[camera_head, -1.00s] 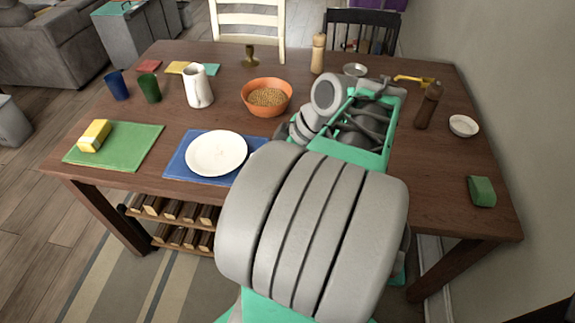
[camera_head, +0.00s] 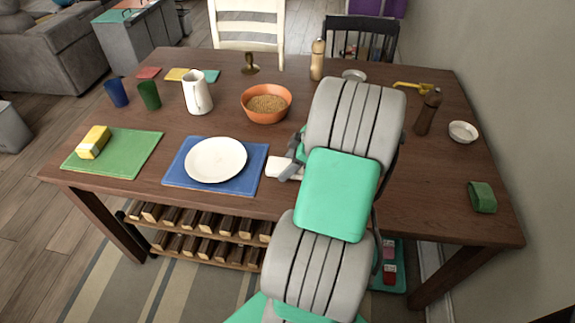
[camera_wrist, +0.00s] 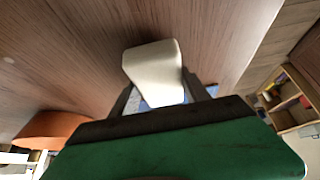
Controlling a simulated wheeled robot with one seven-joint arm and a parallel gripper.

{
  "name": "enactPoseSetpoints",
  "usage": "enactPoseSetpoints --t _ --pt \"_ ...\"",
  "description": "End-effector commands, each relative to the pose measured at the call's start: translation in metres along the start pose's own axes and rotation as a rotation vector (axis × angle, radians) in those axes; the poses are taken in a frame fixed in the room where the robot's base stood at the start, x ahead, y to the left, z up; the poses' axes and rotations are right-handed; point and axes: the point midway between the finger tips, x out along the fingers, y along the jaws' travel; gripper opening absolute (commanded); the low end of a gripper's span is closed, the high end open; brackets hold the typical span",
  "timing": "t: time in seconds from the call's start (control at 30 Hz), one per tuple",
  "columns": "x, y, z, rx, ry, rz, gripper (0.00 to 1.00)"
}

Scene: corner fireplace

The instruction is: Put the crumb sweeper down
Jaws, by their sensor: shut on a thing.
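The crumb sweeper appears to be the cream-white piece (camera_head: 281,167) just right of the blue placemat in the head view. It also shows in the wrist view (camera_wrist: 153,68), held between the two fingers. My gripper (camera_head: 295,164) is shut on it at the near side of the wooden table (camera_head: 430,190). My gripper also shows in the wrist view (camera_wrist: 160,96), with its dark and green body filling the bottom. My arm hides part of the gripper in the head view. I cannot tell whether the sweeper touches the table.
A white plate (camera_head: 216,160) lies on the blue placemat (camera_head: 180,177), left of the sweeper. An orange bowl (camera_head: 266,117) stands behind. A dark brown mill (camera_head: 428,111), a white dish (camera_head: 463,131) and a green block (camera_head: 482,197) stand right. The table between arm and green block is bare.

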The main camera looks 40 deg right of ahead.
Motion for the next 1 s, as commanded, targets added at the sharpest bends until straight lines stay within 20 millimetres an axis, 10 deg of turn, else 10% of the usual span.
enactPoseSetpoints --t 0.23,0.27,0.5,1.0 --pt "0.002 0.0 0.001 -0.001 0.0 0.002 0.16" --pt "0.002 0.0 0.001 -0.001 0.0 0.001 0.55" --pt "0.001 0.0 0.001 0.0 0.0 0.001 0.75" --pt "-0.037 0.001 -0.001 0.0 -0.002 0.007 0.76"
